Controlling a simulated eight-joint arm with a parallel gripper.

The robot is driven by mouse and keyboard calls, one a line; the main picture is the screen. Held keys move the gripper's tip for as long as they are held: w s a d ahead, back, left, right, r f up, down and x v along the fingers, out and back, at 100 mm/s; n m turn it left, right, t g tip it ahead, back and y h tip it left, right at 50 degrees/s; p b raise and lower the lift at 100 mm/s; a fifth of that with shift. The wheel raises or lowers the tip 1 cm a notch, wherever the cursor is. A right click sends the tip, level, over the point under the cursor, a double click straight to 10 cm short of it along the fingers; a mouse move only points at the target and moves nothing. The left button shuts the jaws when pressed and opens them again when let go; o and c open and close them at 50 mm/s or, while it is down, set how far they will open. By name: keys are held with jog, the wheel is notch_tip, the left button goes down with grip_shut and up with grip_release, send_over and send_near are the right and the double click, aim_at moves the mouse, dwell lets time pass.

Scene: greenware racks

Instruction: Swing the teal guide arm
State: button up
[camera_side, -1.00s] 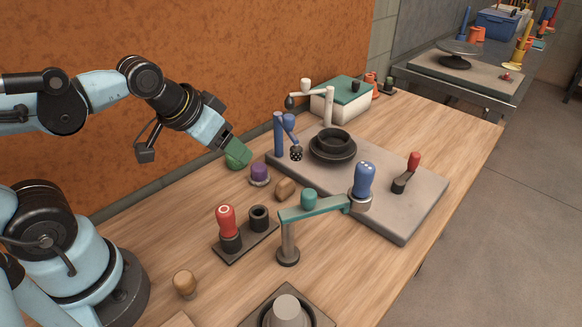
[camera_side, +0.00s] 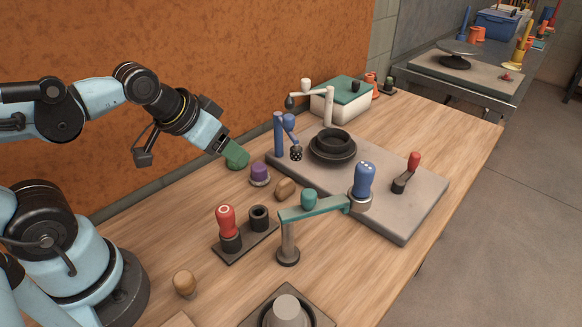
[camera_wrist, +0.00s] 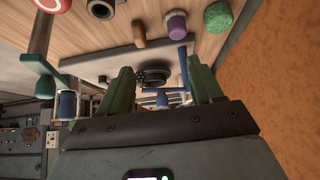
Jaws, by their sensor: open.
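The teal guide arm (camera_side: 318,207) lies level on a grey post with a round dark base (camera_side: 288,256). It has a teal knob (camera_side: 309,197) on top, and its far end reaches the collar under a blue handle (camera_side: 365,180). In the wrist view the teal arm (camera_wrist: 36,61) is at the left, outside my fingers. My gripper (camera_side: 235,154) is near the orange wall, left of and well apart from the arm. The wrist view shows its green fingers (camera_wrist: 160,70) open with nothing held between them.
A grey slab (camera_side: 405,222) bears a dark round wheel (camera_side: 333,148) and blue post (camera_side: 279,135). A green lump (camera_wrist: 218,17) lies near the wall.

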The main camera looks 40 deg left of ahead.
jog(key=shift+c, duration=0.7)
jog(key=shift+w+d+r, duration=0.1)
jog(key=shift+d+r, duration=0.05)
jog(key=shift+c, duration=0.6)
jog(key=m+g, duration=0.7)
jog(key=m, duration=0.3)
send_near(310, 193)
notch_tip(310, 193, down, 9)
jog(key=shift+w+f, duration=0.1)
jog(key=shift+f, duration=0.1)
grip_shut()
